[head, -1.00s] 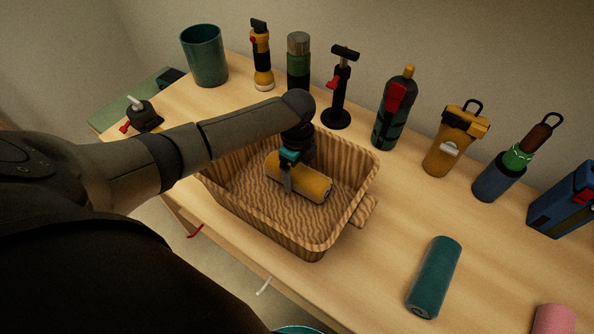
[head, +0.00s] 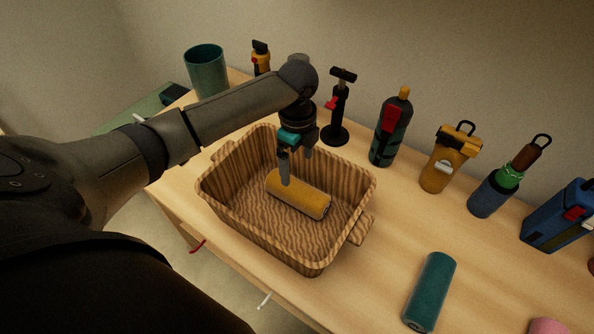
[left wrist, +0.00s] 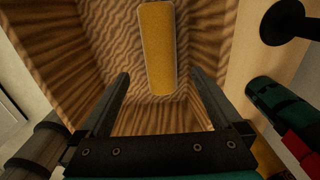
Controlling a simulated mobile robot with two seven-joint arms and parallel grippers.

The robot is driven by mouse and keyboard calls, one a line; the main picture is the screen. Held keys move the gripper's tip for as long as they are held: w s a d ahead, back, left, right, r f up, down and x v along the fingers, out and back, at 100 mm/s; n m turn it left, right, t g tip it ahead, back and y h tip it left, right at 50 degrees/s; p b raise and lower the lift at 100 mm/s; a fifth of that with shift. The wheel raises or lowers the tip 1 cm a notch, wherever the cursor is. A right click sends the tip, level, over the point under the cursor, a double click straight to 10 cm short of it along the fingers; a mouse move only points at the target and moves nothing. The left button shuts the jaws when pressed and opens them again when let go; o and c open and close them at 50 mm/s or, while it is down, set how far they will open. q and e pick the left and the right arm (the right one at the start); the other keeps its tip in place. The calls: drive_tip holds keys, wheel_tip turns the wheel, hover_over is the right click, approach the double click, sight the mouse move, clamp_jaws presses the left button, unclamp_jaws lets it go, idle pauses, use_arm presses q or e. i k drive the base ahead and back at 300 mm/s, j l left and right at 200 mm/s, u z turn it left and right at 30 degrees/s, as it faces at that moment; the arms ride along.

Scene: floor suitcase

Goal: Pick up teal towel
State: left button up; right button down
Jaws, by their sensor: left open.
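The teal towel (head: 431,291) is a rolled cylinder lying on the table to the right of the wooden basket, near the front edge. My left gripper (head: 297,183) is open and empty above the basket, well to the left of the teal towel. A yellow rolled towel (head: 306,198) lies on the basket floor just below the gripper. In the left wrist view, the open fingers (left wrist: 160,85) are apart and the yellow roll (left wrist: 157,50) lies beyond them. The teal towel is not in the left wrist view. My right gripper is not in view.
The striped wooden basket (head: 317,267) has raised walls and a side handle. Upright along the back stand a teal bin (head: 206,72), a black stand (head: 337,110), a dark bottle (head: 389,130), and a yellow canister (head: 445,160). A pink roll (head: 548,327) is at bottom right.

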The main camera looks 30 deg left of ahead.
sight(422, 311)
drive_tip(key=k+l+z, duration=0.2)
drive_tip(key=l, duration=0.25)
drive_tip(key=k+l+z, duration=0.2)
drive_tip(key=l, duration=0.25)
drive_tip(key=l+z, duration=0.2)
drive_tip(key=l, duration=0.25)
